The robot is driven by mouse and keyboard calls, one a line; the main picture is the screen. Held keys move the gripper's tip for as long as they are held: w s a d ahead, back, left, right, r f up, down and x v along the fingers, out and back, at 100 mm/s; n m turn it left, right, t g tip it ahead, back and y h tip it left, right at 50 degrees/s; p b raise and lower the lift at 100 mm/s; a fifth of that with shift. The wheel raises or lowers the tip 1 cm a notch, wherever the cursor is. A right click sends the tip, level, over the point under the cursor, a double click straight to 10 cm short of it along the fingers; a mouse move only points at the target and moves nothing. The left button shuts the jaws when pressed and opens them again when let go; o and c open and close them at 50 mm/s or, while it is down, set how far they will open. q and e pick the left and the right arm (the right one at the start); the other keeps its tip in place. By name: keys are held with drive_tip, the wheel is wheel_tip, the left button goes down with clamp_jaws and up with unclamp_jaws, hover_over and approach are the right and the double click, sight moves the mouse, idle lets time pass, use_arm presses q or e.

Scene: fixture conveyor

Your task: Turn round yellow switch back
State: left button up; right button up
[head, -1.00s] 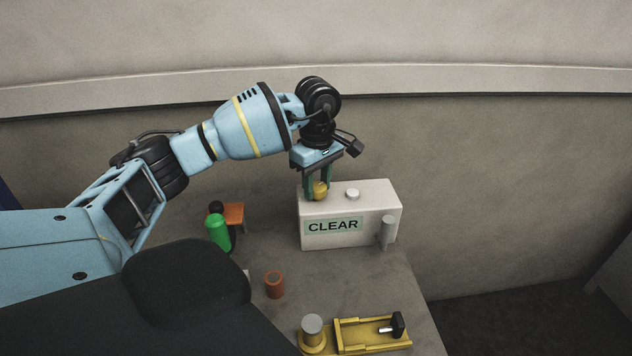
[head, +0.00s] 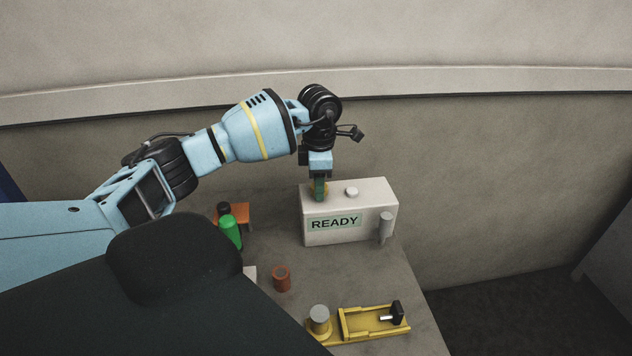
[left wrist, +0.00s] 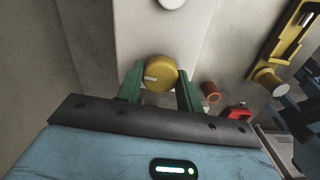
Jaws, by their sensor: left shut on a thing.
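The round yellow switch (left wrist: 161,74) sits on top of the white box (head: 350,232), near its left end. A pale mark shows on the switch in the left wrist view. My left gripper (head: 320,198) points down over the switch, which is mostly hidden behind the fingers in the head view. In the left wrist view the green fingers (left wrist: 157,84) are shut on the switch, one on each side. The label (head: 335,222) on the box front reads READY.
A white button (head: 351,191) is beside the switch on the box, and a grey cylinder (head: 386,227) stands at its right end. A green bottle (head: 231,232), an orange block (head: 240,211), a red-brown cup (head: 281,278) and a yellow fixture (head: 372,322) stand on the table.

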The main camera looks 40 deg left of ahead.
use_arm(q)
drive_tip(key=shift+n, duration=0.6)
drive_tip(key=o, duration=1)
drive_tip(key=shift+r, duration=3.9)
